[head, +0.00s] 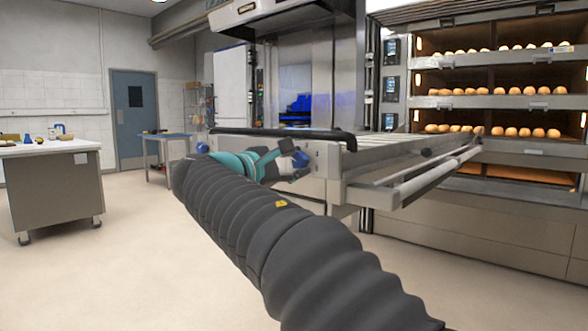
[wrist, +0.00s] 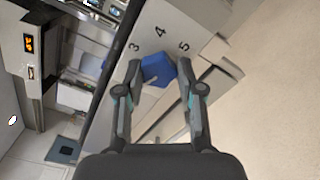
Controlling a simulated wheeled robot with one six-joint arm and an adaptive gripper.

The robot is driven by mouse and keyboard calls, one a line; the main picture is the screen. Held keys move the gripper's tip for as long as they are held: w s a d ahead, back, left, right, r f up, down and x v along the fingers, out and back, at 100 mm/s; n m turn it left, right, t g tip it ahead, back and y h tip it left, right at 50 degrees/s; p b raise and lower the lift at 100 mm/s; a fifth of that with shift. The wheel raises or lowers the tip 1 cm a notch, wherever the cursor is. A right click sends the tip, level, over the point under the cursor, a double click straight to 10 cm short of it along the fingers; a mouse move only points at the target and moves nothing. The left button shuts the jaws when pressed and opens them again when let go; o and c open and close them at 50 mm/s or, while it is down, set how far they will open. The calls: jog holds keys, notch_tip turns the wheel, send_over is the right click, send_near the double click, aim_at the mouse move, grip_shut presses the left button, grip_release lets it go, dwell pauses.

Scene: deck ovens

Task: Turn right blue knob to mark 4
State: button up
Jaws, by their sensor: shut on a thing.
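The right blue knob (wrist: 157,71) sits on a pale metal panel (wrist: 185,20) in the wrist view. The numbers 3, 4 and 5 are printed around its far side, with 4 in the middle. My gripper (wrist: 161,74) has one finger on each side of the knob and is shut on it. A pointer on the knob cannot be made out, so I cannot tell its mark. In the head view the knob (head: 300,160) shows just beyond my gripper (head: 285,158), on the front of the loader. Another blue knob (head: 202,147) is further left.
A long dark bar (head: 285,132) runs along the loader edge just above my gripper. A metal rail (head: 435,180) juts out at right. Deck ovens (head: 480,103) with bread rolls stand behind. A worktable (head: 50,190) stands at left, with open floor between.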

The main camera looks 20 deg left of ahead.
jog(key=m+b, duration=0.3)
jog(key=m, duration=0.3)
jog(key=shift+f+m, duration=0.15)
jog(key=shift+m, duration=0.15)
jog(key=m+b, duration=0.3)
jog(key=m, duration=0.3)
jog(key=m+b, duration=0.2)
jog(key=m, duration=0.4)
jog(key=shift+a+m+b, duration=0.1)
jog(key=shift+m+b, duration=0.2)
jog(key=shift+m, duration=0.1)
jog(key=m+b, duration=0.1)
jog(key=m, duration=0.5)
jog(key=shift+b, duration=0.4)
jog(key=shift+r, duration=0.2)
jog(key=o, duration=1.1)
jog(key=shift+o, duration=0.2)
